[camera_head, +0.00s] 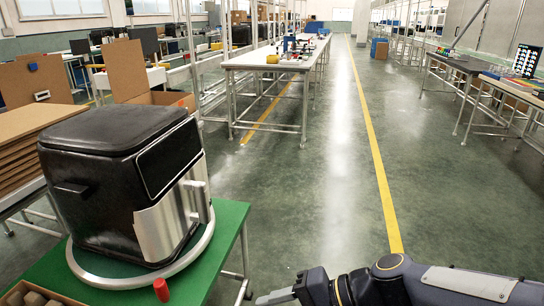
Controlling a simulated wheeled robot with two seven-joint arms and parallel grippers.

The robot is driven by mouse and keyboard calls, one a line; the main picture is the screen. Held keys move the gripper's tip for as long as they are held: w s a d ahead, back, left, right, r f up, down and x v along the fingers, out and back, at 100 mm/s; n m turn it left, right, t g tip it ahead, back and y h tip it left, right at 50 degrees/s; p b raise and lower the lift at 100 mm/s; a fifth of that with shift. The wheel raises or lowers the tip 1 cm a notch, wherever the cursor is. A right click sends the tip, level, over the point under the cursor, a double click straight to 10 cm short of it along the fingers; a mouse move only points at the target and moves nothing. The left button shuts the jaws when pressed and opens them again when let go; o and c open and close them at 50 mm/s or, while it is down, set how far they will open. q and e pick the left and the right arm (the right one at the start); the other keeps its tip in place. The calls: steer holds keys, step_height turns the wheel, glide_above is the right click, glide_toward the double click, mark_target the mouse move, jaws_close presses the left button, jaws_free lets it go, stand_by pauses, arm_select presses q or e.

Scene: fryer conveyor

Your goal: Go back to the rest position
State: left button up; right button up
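A black fryer (105,200) with a silver front panel stands on a round metal ring (100,283) on a green-topped table (228,222) at the left. The fryer is upright and nothing of mine touches it. My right arm comes in from the lower right, and its gripper (275,297) is at the bottom edge, right of the green table and over the floor. Only part of one fingertip shows, so I cannot tell whether it is open or shut. No held thing shows. My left gripper is not in view.
A red knob-like thing (161,290) is at the green table's front. A box of brown pieces (35,295) is at lower left. Stacked cardboard (25,140) lies left of the fryer. The floor around the yellow line (372,140) is clear, between a white workbench (270,62) and right-hand tables (465,65).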

steer(key=s+d+f+n+t+h, duration=0.1)
steer(key=s+d+f+t+h, duration=0.25)
steer(key=d, duration=0.65)
steer(key=s+d+n+t+h, duration=0.2)
steer(key=s+d+h, duration=0.35)
steer(key=d, duration=0.45)
step_height(320, 180, up, 24)
steer(key=p, duration=2.3)
steer(key=shift+s+a+f+g, duration=0.15)
steer(key=shift+a+f+g, duration=0.05)
steer(key=shift+a+g, duration=0.15)
